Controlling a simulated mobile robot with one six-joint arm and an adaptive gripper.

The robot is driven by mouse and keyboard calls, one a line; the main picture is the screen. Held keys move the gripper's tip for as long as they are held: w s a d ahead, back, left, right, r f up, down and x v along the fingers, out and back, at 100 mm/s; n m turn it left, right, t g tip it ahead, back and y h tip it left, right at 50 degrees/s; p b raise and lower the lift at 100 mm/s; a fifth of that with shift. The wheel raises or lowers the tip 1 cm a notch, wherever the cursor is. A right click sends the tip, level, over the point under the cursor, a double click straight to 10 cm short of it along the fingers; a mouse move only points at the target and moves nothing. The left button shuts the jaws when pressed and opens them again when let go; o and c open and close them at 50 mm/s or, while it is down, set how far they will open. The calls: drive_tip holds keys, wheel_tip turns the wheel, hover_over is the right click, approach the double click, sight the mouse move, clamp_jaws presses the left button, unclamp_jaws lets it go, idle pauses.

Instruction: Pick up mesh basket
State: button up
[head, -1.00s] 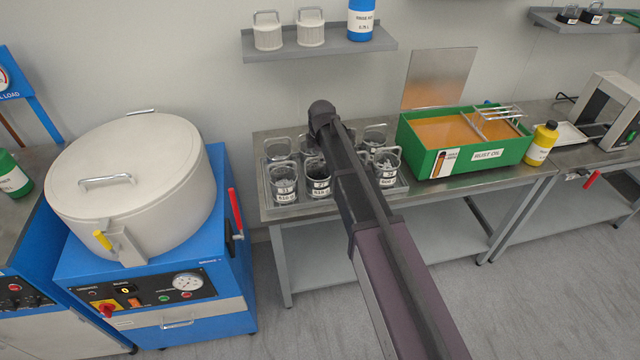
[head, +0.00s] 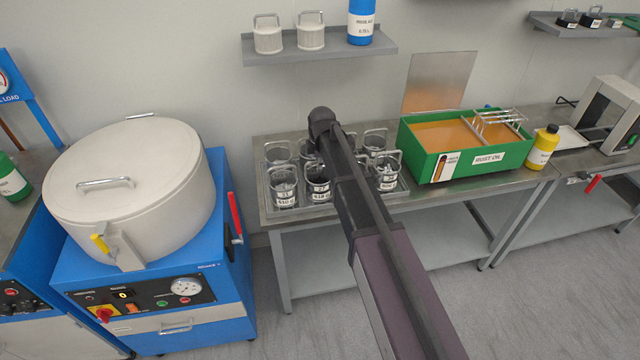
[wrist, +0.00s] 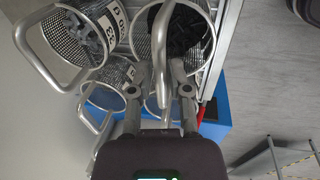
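Several mesh baskets with wire loop handles and white labels stand in a clear tray on the bench; one shows at the front left of the group (head: 284,184). In the wrist view, a mesh basket with black parts (wrist: 207,50) is right in front of my gripper (wrist: 158,92). Its upright handle (wrist: 160,50) is between my two spread fingers; I cannot tell whether they touch it. Another mesh basket with grey parts (wrist: 62,50) is at the upper left. In the head view my arm covers the gripper and some baskets.
A green tub of rust oil (head: 465,165) and a yellow bottle (head: 543,147) stand right of the baskets. A blue machine with a round lidded drum (head: 130,190) is at the left. A wall shelf (head: 320,52) with canisters and a blue bottle is above.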

drive_tip(key=shift+w+r, duration=0.1)
drive_tip(key=shift+r, duration=0.05)
clamp_jaws()
drive_tip(key=shift+r+p, duration=1.65)
drive_tip(key=shift+p, duration=0.25)
drive_tip(key=s+d+r+p, duration=0.1)
drive_tip(key=s+d, duration=0.3)
drive_tip(key=s, duration=1.1)
drive_tip(key=shift+s+d+r, duration=0.15)
drive_tip(key=shift+s+r, duration=0.05)
drive_tip(key=shift+s, duration=0.1)
drive_tip(key=shift+d, duration=0.15)
